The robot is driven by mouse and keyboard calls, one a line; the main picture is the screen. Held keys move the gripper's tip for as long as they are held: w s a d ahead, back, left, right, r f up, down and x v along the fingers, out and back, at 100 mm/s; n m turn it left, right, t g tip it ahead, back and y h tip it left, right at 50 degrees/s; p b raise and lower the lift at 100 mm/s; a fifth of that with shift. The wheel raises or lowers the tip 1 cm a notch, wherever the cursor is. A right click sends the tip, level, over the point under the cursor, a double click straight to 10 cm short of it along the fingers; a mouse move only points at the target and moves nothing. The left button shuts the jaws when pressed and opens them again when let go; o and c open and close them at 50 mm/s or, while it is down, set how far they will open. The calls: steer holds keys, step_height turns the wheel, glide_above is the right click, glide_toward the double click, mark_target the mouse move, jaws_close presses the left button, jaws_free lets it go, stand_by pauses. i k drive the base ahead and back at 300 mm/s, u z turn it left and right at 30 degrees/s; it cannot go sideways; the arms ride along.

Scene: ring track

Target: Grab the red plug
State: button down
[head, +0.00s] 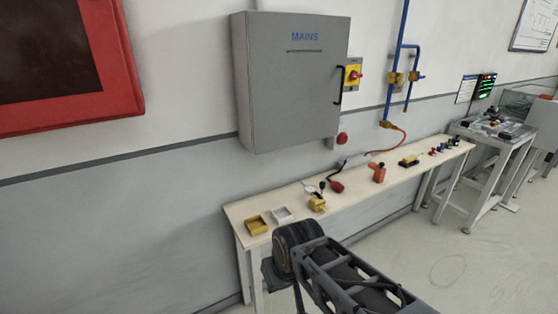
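The red plug (336,186) appears to be the small red piece with a dark cable that lies on the long pale bench (360,191), near the wall below the grey MAINS cabinet. The cable runs up from it to the right. My dark arm comes in from the bottom right and ends in a round joint in front of the bench's left part. My gripper's fingers do not show. The plug is clear of my arm in this view.
On the bench stand a yellow tray (256,225), a white tray (282,214), a yellow block (317,203), an orange tool (379,172) and several small coloured pieces. A grey cabinet (290,80) hangs above. Floor is open at the right front.

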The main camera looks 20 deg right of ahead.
mark_target(337, 187)
steer(key=k, duration=0.6)
steer(key=z, duration=0.85)
steer(key=i, duration=1.55)
steer(key=u, duration=0.7)
